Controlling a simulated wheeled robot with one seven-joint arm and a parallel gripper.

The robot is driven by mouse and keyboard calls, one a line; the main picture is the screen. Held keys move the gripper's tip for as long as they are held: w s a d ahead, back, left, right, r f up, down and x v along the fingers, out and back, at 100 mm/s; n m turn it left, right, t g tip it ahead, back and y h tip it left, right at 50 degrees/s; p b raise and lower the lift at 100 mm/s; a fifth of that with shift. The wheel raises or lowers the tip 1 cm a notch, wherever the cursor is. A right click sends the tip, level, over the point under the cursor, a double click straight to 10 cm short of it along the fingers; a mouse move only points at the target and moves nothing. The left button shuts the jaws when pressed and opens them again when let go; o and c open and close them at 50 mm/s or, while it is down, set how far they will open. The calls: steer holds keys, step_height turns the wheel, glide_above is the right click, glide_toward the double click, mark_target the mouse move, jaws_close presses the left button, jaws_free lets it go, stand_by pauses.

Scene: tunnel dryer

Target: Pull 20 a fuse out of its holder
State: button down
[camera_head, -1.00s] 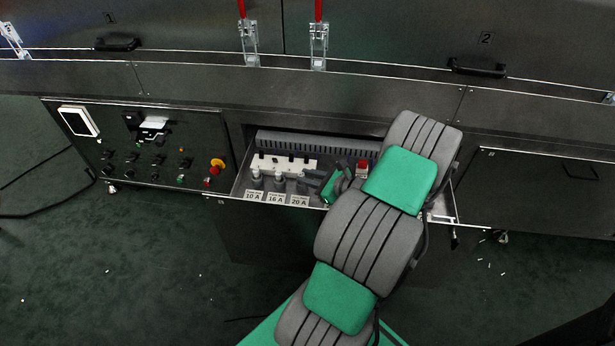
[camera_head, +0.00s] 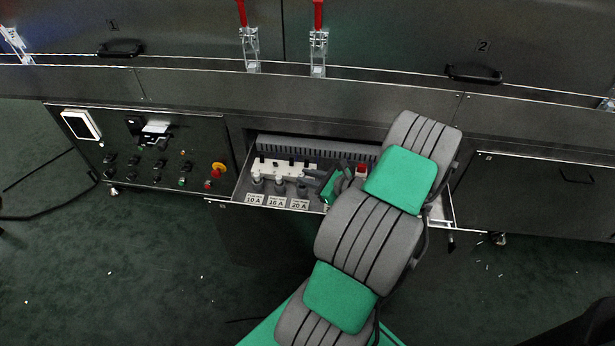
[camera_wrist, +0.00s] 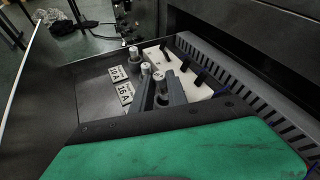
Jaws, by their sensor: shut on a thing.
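A drawer (camera_head: 232,202) stands open under the dryer and holds a row of fuses with labels in front, 10 A (camera_head: 254,199), 16 A (camera_head: 276,202) and 20 A (camera_head: 299,204). My gripper (camera_head: 308,184) is low in the drawer at the 20 A position. In the wrist view its two dark fingers (camera_wrist: 160,92) are shut on the 20 A fuse (camera_wrist: 158,76), whose pale top shows between them. The 16 A fuse (camera_wrist: 145,68) stands close beside the fingers. The holder below the 20 A fuse is hidden, so I cannot tell how deep it sits.
The 10 A fuse (camera_wrist: 134,52) stands farther off. A white strip with dark switches (camera_wrist: 178,68) and a slotted grey duct (camera_wrist: 230,80) run behind the fuses. A red part (camera_head: 361,168) is right of my gripper. A control panel (camera_head: 145,150) lies left.

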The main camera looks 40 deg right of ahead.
step_height(320, 180, up, 4)
steer(key=p, duration=0.4)
steer(key=shift+f, duration=0.2)
stand_by(0.4)
